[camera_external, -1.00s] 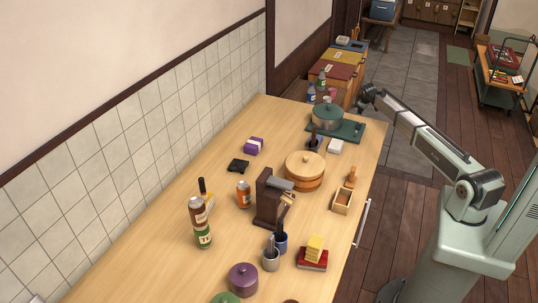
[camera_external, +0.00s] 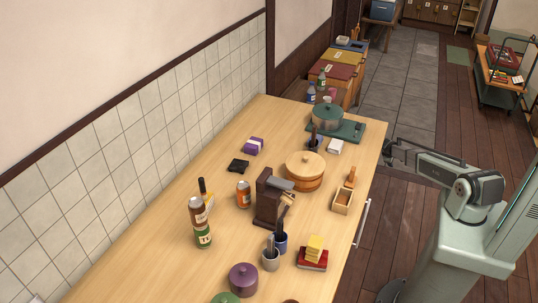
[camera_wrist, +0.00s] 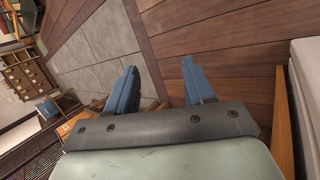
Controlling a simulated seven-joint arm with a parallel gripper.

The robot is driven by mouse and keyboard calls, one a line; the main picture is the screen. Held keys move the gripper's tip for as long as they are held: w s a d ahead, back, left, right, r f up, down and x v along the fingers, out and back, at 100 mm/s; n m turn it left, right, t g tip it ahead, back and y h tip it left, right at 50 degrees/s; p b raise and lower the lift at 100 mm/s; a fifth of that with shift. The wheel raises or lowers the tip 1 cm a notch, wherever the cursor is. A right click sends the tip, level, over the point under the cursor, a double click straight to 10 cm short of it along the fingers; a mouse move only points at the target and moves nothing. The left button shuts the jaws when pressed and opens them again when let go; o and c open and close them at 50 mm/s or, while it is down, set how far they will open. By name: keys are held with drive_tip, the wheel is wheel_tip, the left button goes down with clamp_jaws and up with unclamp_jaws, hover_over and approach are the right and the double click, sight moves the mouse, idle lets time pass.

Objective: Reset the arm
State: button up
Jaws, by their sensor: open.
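My gripper (camera_external: 388,152) is at the right edge of the wooden table (camera_external: 330,222), low beside the far half of it. In the wrist view my gripper (camera_wrist: 160,88) shows two blue fingers spread apart with nothing between them. Behind them are the dark plank floor (camera_wrist: 235,50) and grey floor tiles (camera_wrist: 95,50). My arm reaches left from its base at the right of the external view.
Nearest my gripper are a green pot (camera_external: 327,117) on a dark green board (camera_external: 352,131), a white block (camera_external: 334,146) and a round wooden tub (camera_external: 305,172). A wooden box (camera_external: 342,202) is near the right edge. A cart (camera_external: 503,80) stands far right.

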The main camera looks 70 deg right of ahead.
drive_tip(key=s+a+f+n+g+y, duration=0.1)
drive_tip(key=s+a+f, duration=0.3)
drive_tip(key=a, duration=0.5)
drive_tip(key=s+a+f+n, duration=0.1)
drive_tip(key=s+a+f, duration=0.1)
drive_tip(key=a+f, duration=0.5)
drive_tip(key=s+a+f+n+g+y, duration=0.1)
drive_tip(key=s+a+f+n, duration=0.2)
drive_tip(key=a, duration=0.7)
drive_tip(key=w+a+f+m+t+y, duration=0.1)
drive_tip(key=w+a, duration=0.1)
drive_tip(key=a, duration=0.6)
drive_tip(key=w+a+f+m+y, duration=0.1)
drive_tip(key=a+m, duration=0.1)
drive_tip(key=a, duration=0.6)
drive_tip(key=s+a+r+g+y, duration=0.1)
drive_tip(key=s+a+r, duration=0.1)
drive_tip(key=a, duration=0.8)
drive_tip(key=s+a+r+g+y, duration=0.1)
drive_tip(key=s+a+r, duration=0.1)
drive_tip(key=a, duration=0.9)
drive_tip(key=shift+s+a+r, duration=0.15)
drive_tip(key=shift+s+r, duration=0.25)
drive_tip(key=shift+s, duration=0.25)
